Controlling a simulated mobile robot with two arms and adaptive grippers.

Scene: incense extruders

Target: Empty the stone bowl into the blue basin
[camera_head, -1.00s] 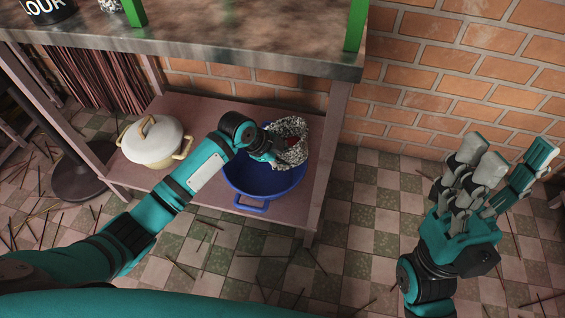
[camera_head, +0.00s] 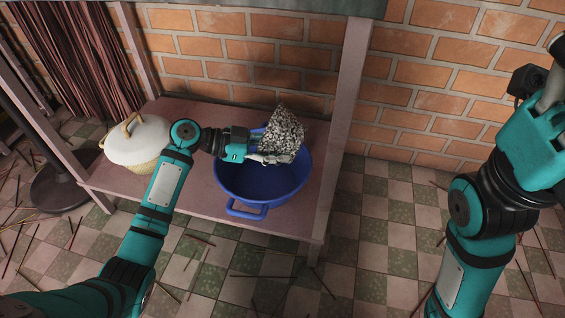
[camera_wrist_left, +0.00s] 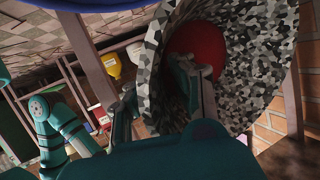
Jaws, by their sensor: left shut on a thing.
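The speckled grey stone bowl (camera_head: 284,128) is tipped on its side over the blue basin (camera_head: 262,186). My left gripper (camera_head: 272,156) is shut on the bowl's wall and holds it above the basin's far part. In the left wrist view the bowl (camera_wrist_left: 255,65) opens toward the camera, with a red round thing (camera_wrist_left: 197,48) inside it near my left fingers (camera_wrist_left: 193,90). In the head view the bowl's inside is hidden. The basin stands on the low shelf, and its visible inside looks empty. My right gripper (camera_head: 535,115) is at the right edge, its fingers mostly cut off.
A white lidded pot (camera_head: 138,144) stands left of the basin on the wooden shelf (camera_head: 195,197). A shelf post (camera_head: 342,120) rises just right of the basin, before a brick wall (camera_head: 430,120). Thin sticks lie scattered over the checkered floor (camera_head: 370,240).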

